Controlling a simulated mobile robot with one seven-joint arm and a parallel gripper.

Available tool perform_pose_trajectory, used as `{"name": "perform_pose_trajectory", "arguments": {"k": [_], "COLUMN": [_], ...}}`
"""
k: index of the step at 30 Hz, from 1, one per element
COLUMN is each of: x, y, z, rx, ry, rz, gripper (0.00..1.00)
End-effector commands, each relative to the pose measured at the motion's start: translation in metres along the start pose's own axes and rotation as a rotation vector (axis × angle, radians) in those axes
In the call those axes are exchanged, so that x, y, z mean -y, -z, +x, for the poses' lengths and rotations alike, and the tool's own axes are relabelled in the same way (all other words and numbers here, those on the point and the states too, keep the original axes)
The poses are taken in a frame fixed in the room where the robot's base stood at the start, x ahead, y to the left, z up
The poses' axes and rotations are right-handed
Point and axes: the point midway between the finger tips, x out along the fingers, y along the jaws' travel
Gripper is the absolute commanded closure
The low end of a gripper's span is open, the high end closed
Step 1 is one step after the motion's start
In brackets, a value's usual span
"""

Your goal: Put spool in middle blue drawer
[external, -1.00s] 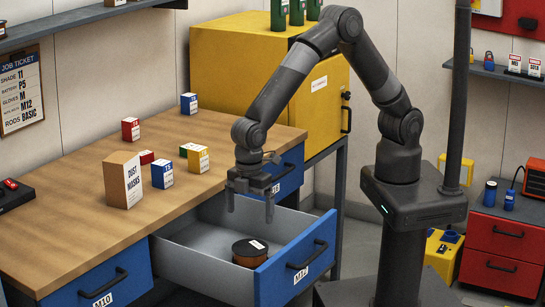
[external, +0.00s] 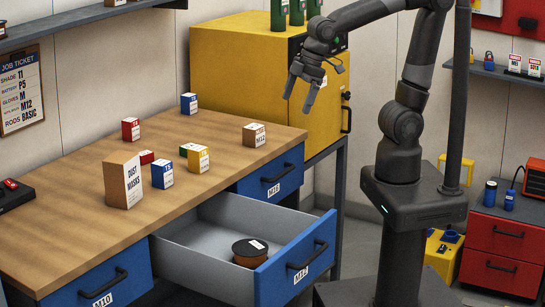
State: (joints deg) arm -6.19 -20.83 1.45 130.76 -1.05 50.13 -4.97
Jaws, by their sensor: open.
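The spool (external: 250,251) is a dark, copper-sided cylinder with a white label on top. It lies inside the open middle blue drawer (external: 296,262), near the drawer's front panel. The drawer is pulled out from under the workbench, and its label appears to read M12. My gripper (external: 301,93) is open and empty, raised above the right end of the bench, in front of the yellow cabinet. It is well clear of the spool and the drawer.
The workbench (external: 75,205) carries a dust masks box (external: 122,181) and several small boxes. Blue drawers to the left (external: 102,286) and right (external: 271,180) are shut. A yellow cabinet (external: 235,70) stands behind the bench. The drawer's rear part is clear.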

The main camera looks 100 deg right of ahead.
Motion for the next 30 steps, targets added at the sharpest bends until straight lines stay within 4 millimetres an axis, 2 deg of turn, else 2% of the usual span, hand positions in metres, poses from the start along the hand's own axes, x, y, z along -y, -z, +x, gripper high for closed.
{"name": "perform_pose_trajectory", "arguments": {"k": [1,6,12,18,30], "x": [-0.005,-0.015,-0.020,-0.020,-0.020], "y": [-0.014,-0.058,-0.093,-0.104,-0.103], "z": [-0.011,-0.031,-0.041,-0.042,-0.043], "rx": [-0.024,-0.081,-0.127,-0.141,-0.140], "ry": [-0.007,-0.025,-0.036,-0.039,-0.039], "rz": [0.031,0.125,0.200,0.225,0.224], "gripper": [0.00,0.00,0.00,0.00,0.00]}}
